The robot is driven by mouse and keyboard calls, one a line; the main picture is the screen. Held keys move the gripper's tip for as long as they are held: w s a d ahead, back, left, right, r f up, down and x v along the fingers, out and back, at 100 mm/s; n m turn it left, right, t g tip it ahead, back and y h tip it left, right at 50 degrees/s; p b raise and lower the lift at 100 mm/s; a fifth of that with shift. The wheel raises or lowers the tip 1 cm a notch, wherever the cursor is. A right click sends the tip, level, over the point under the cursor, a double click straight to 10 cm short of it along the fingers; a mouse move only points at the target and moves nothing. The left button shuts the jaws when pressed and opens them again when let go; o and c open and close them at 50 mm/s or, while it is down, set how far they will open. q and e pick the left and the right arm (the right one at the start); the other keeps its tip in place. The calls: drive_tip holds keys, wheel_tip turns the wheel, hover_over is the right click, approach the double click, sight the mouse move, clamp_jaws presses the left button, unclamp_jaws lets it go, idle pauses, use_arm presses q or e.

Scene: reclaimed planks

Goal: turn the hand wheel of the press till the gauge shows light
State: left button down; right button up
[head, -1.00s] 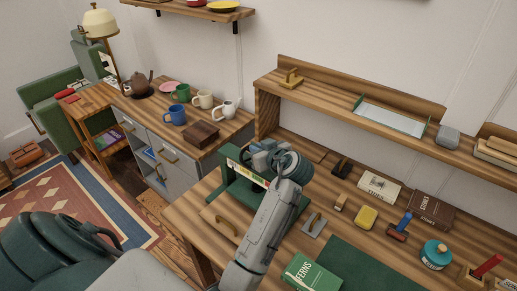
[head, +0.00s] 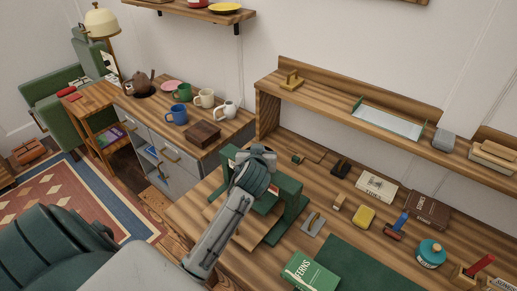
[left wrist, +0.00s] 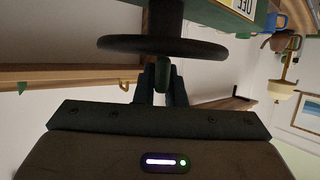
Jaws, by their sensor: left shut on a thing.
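The green press (head: 289,186) stands on the workbench, partly hidden behind my left arm in the head view. My left gripper (head: 262,153) is at the top of the press. In the left wrist view, the dark round hand wheel (left wrist: 120,43) lies just ahead of my left gripper (left wrist: 162,84). My right gripper is not in view.
A green book (head: 310,274), a grey scraper-like tool (head: 313,223) and a yellow block (head: 363,217) lie right of the press. A shelf (head: 330,100) runs behind it. A wooden box (head: 203,134) and mugs stand on the cabinet at left.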

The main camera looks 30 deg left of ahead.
use_arm(q)
drive_tip(key=shift+r, duration=0.1)
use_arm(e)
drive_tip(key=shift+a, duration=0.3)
use_arm(q)
drive_tip(key=c, duration=1.6)
unclamp_jaws()
drive_tip(key=shift+w, duration=0.1)
drive_tip(key=shift+o, duration=0.5)
drive_tip(key=shift+w+a+f, duration=0.15)
drive_tip(key=shift+f, duration=0.1)
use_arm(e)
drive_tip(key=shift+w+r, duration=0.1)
